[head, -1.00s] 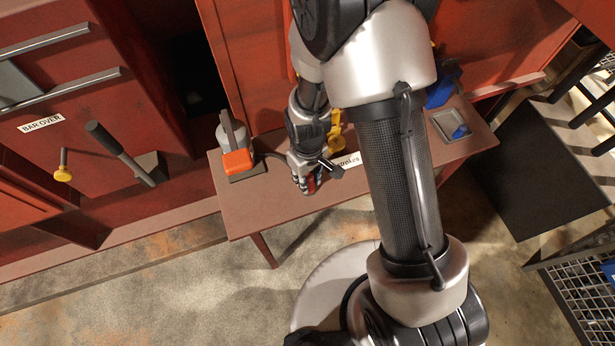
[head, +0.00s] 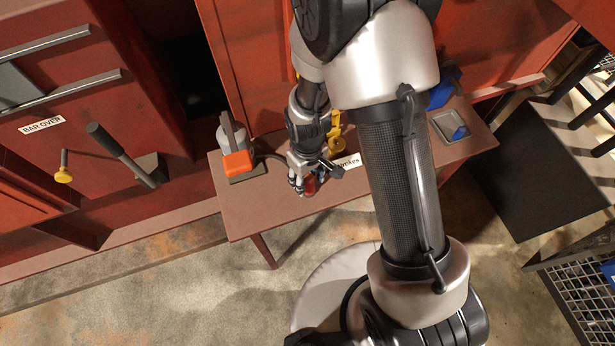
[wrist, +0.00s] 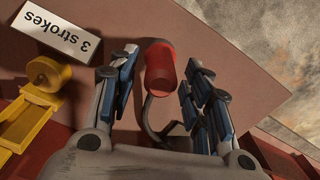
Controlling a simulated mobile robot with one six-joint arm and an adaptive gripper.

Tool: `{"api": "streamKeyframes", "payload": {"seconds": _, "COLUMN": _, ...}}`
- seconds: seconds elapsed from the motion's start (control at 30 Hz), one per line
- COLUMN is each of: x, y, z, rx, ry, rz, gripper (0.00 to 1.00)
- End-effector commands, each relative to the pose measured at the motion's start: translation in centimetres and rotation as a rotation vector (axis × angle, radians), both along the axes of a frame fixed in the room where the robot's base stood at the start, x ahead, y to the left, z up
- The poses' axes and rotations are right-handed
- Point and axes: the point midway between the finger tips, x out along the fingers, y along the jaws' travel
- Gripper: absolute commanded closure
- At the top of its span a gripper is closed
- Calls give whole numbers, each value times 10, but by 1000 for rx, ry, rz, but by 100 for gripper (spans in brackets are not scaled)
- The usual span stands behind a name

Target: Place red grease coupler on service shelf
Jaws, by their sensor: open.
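The red grease coupler (wrist: 160,75) lies between the two spread fingers of my gripper (wrist: 158,90) in the wrist view. A dark curved hose or hook shape runs beneath it. In the head view the red coupler (head: 310,184) shows at the fingertips of my gripper (head: 304,188), over the front part of the brown shelf (head: 270,205). My gripper is open around the coupler. Gaps show between the coupler and both fingers in the wrist view. Whether the coupler rests on the shelf is hard to tell.
A grey can with an orange part (head: 237,163) stands at the shelf's left. A yellow fitting (head: 337,130) and a "3 strokes" label (wrist: 56,33) are beside my gripper. A small tray with a blue item (head: 449,127) is at the right. The shelf's front left is clear.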

Motion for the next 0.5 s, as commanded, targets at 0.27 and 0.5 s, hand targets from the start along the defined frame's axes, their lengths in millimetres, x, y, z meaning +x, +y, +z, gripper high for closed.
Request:
{"api": "streamKeyframes", "payload": {"seconds": 0.27, "x": 2, "y": 0, "z": 63, "rx": 2, "ry": -7, "rz": 0, "gripper": 55}}
{"api": "streamKeyframes", "payload": {"seconds": 0.5, "x": 1, "y": 0, "z": 103, "rx": 1, "ry": -4, "rz": 0, "gripper": 55}}
